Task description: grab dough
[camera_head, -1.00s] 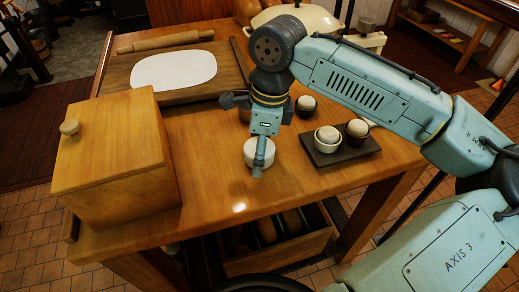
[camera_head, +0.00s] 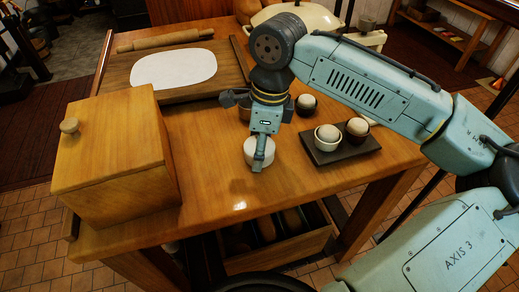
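A flat white sheet of rolled dough (camera_head: 173,69) lies on a wooden board (camera_head: 205,92) at the back left of the table.
A wooden box (camera_head: 115,165) with a knobbed lid stands at the table's left front. A rolling pin (camera_head: 165,41) lies behind the dough sheet. A cream pot (camera_head: 300,17) stands at the back. A drawer (camera_head: 285,247) with dark items shows below. The table's front strip is clear.

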